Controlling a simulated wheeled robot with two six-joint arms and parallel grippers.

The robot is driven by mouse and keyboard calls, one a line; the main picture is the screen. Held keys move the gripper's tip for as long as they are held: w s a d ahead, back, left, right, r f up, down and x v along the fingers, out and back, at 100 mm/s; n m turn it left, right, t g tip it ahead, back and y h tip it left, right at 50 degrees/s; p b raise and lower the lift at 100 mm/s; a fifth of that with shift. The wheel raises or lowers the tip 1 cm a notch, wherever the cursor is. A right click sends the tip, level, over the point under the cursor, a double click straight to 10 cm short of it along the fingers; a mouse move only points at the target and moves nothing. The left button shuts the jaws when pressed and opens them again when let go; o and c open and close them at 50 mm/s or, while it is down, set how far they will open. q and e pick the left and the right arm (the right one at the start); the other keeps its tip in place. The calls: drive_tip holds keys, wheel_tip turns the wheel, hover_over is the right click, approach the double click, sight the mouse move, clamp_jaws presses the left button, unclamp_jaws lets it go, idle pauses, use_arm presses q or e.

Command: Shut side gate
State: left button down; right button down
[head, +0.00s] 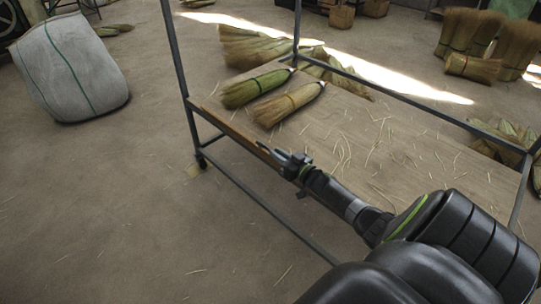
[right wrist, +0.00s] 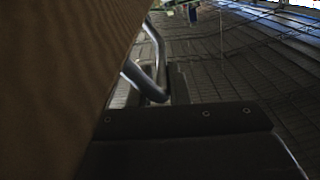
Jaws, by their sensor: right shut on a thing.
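The side gate (head: 228,124) is a narrow brown wooden board, seen nearly edge-on, along the near left side of the wheeled metal cart (head: 185,82). My right gripper (head: 279,156) is shut on the gate near its right end in the head view. In the right wrist view a brown wooden surface (right wrist: 55,70), likely the gate, fills the left side, with a bent metal tube (right wrist: 150,75) beside it. The fingertips are small and partly hidden. My left gripper is not in view.
Metal posts and rails frame the deck. A grey sack (head: 70,68) stands at left. The floor between it and the cart is clear.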

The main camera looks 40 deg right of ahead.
drive_tip(key=d+m+b, duration=0.2)
drive_tip(key=d+m, duration=0.1)
drive_tip(key=d, duration=0.4)
drive_tip(key=shift+w+r, duration=0.2)
drive_tip(key=shift+r, duration=0.2)
drive_tip(key=c, duration=1.5)
unclamp_jaws()
drive_tip(key=shift+w+d, duration=0.1)
drive_tip(key=s, duration=0.5)
drive_tip(key=s+d+p, duration=0.1)
drive_tip(key=s, duration=1.1)
drive_tip(key=shift+s+d, duration=0.15)
drive_tip(key=shift+s, duration=0.05)
